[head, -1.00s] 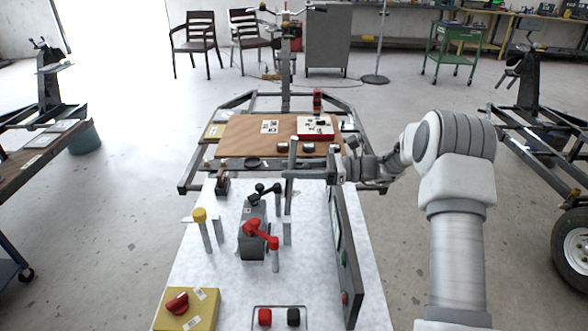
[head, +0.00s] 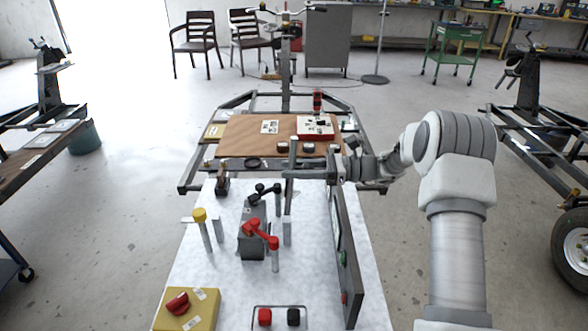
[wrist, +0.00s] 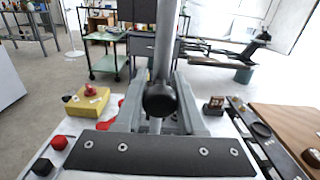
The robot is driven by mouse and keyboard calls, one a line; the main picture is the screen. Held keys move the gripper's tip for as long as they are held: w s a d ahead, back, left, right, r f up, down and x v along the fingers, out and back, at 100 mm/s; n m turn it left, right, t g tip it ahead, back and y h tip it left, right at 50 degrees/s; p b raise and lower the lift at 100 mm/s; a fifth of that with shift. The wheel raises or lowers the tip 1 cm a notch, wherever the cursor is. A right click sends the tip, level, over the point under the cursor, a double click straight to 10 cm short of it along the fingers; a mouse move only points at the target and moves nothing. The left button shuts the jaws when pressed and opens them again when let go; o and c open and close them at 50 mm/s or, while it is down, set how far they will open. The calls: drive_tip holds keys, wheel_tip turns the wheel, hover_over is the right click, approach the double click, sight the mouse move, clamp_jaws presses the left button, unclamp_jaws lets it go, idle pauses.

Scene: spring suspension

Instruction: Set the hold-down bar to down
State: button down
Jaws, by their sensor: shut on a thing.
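The hold-down bar (head: 293,152) appears to be the grey upright bar near the far edge of the white bench top. It stands about upright in the head view. My gripper (head: 291,174) reaches it from the right, level, and is shut on it. In the wrist view the bar (wrist: 166,40) rises between the fingers of my gripper (wrist: 158,78). A black round part (wrist: 160,99) shows in front of the bar there. The bar's lower end is partly hidden by the fingers.
A red-handled clamp (head: 260,232) and a yellow-topped post (head: 200,216) stand left of the bar. An upright dark panel (head: 345,255) stands close on the near right. A yellow box (head: 187,309) sits at the near left. A brown board (head: 240,142) lies beyond.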

drive_tip(key=shift+a, duration=0.1)
idle(0.3)
drive_tip(key=a+p, duration=0.1)
drive_tip(key=h+p, duration=0.1)
drive_tip(key=shift+a+r+p, duration=0.35)
drive_tip(key=shift+p, duration=0.05)
drive_tip(key=a+f+h+p, duration=0.7)
drive_tip(key=a+h+p, duration=0.55)
drive_tip(key=p, duration=0.25)
wheel_tip(320, 180, down, 8)
drive_tip(key=a+h+b, duration=0.2)
drive_tip(key=b, duration=0.1)
drive_tip(key=shift+f+b, duration=0.2)
drive_tip(key=shift+b, duration=0.1)
drive_tip(key=shift+f+h, duration=0.1)
drive_tip(key=shift+h, duration=0.15)
drive_tip(key=c, duration=0.5)
unclamp_jaws()
drive_tip(key=shift+d, duration=0.15)
drive_tip(key=shift+c, duration=0.2)
drive_tip(key=shift+a+r, duration=0.2)
drive_tip(key=shift+a, duration=0.1)
